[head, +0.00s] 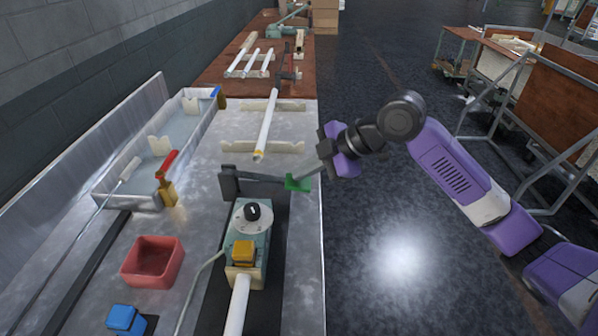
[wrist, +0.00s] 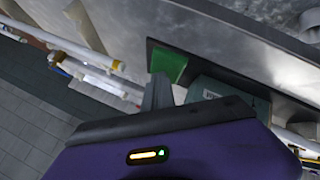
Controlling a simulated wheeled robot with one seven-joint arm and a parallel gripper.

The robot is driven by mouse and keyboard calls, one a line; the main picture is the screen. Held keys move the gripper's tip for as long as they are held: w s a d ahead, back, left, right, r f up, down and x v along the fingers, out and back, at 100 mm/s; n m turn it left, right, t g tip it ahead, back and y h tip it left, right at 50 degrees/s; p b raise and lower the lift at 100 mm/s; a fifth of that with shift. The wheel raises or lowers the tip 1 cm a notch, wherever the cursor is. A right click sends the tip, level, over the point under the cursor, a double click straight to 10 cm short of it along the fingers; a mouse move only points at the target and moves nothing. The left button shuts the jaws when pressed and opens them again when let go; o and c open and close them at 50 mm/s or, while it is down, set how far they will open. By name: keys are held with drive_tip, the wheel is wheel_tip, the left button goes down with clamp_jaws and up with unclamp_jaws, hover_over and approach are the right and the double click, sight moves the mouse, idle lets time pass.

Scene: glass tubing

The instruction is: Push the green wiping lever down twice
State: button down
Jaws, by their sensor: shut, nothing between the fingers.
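The green wiping lever (head: 297,183) is the green end piece of a dark arm (head: 262,178) that reaches right from a dark bracket (head: 229,184) on the bench. In the wrist view the green piece (wrist: 168,64) is just beyond the closed fingers (wrist: 157,92). I cannot tell whether they touch it. The lever arm looks about level in the head view.
A teal machine (head: 250,225) with a black knob and yellow block stands below the lever. A glass tube (head: 267,125) rests on racks behind it. A red bin (head: 153,261), a blue block (head: 126,319) and a metal trough (head: 160,150) are left. Open floor lies right of the bench.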

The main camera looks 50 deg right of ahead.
drive_tip(key=shift+f+b, duration=0.65)
idle(0.6)
drive_tip(key=shift+r, duration=0.15)
idle(0.4)
drive_tip(key=shift+r+p, duration=1.7)
drive_tip(key=shift+r, duration=0.9)
drive_tip(key=shift+r+p, duration=1.5)
drive_tip(key=shift+r, duration=0.95)
